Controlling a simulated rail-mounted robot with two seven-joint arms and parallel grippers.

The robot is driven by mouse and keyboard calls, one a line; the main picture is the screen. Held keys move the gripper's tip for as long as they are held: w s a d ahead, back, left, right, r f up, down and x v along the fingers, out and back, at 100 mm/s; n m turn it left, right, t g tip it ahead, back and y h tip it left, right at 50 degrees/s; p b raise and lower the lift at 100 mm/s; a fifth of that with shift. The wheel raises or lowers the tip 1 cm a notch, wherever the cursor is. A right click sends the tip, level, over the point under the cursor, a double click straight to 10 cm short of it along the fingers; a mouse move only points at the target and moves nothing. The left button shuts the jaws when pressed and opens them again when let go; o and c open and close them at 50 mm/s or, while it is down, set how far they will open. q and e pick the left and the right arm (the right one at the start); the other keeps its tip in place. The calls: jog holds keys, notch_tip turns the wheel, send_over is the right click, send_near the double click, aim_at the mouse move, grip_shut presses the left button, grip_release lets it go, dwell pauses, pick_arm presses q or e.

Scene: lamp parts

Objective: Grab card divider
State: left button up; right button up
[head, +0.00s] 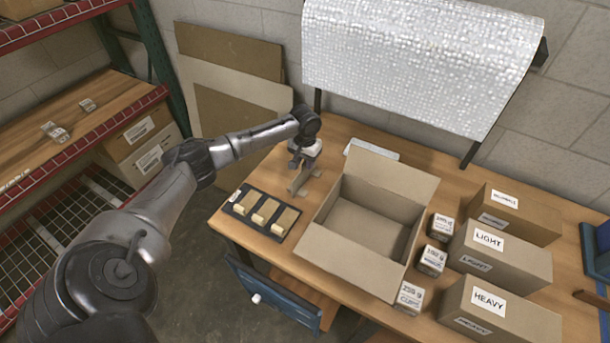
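My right gripper is not in view.
An open, empty cardboard box (370,225) stands right of the divider. A dark tray (240,208) with tan blocks lies in front. Small labelled boxes (433,260) and larger cartons, including "LIGHT" (500,260) and "HEAVY" (500,312), fill the right side. Bubble wrap (420,55) hangs behind.

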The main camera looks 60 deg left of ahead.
aim_at(305, 171)
pick_arm(q)
notch_tip(305, 171, down, 3)
jog(key=shift+r, duration=0.15)
grip_shut()
